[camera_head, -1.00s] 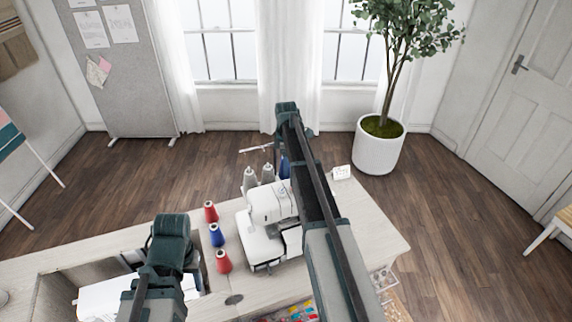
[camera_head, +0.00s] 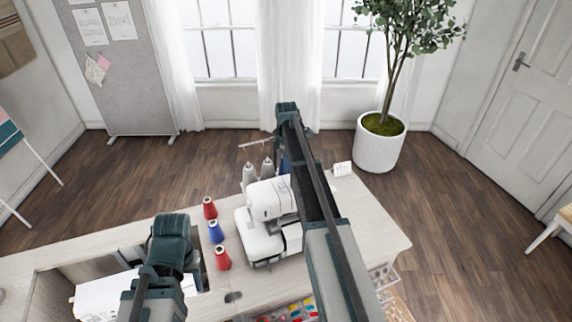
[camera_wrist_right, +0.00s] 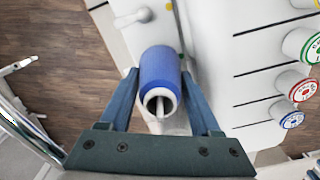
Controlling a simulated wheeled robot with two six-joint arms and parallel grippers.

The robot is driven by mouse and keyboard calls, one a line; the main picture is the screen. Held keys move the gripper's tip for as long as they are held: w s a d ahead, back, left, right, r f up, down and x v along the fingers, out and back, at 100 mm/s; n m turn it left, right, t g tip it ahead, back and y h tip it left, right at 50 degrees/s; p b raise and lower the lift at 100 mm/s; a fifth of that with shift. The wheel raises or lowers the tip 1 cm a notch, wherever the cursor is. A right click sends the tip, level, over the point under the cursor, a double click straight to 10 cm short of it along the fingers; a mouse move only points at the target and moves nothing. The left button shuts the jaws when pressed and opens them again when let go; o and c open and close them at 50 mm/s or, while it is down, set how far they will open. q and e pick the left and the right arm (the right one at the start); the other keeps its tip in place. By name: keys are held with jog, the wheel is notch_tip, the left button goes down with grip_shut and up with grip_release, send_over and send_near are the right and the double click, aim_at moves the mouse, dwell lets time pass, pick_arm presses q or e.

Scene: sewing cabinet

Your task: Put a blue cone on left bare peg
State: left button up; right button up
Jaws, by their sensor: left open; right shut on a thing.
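In the right wrist view my right gripper (camera_wrist_right: 165,98) is shut on a blue cone (camera_wrist_right: 158,70). The cone's hollow end faces the camera, and a thin pale rod shows inside the opening. I cannot tell how far the cone sits on a peg. In the head view a little of this cone (camera_head: 285,163) shows behind my right arm, beside two grey cones (camera_head: 249,174) (camera_head: 267,169) at the back of the sewing machine. Another blue cone (camera_head: 215,232) stands on the table. My left gripper (camera_head: 172,255) is open, low at left, its fingertips mostly hidden.
Red cones (camera_head: 209,208) (camera_head: 222,258) stand either side of the table's blue cone. The white machine (camera_head: 265,225) is close to my right arm; its coloured dials (camera_wrist_right: 304,90) show in the wrist view. A small white card (camera_head: 343,169) stands at the table's back right edge.

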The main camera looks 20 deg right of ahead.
jog(key=o, duration=1.5)
jog(key=shift+c, duration=0.2)
notch_tip(320, 180, up, 23)
jog(key=p, duration=2.2)
jog(key=shift+p, duration=0.35)
jog(key=shift+s+f, duration=0.1)
jog(key=shift+s, duration=0.05)
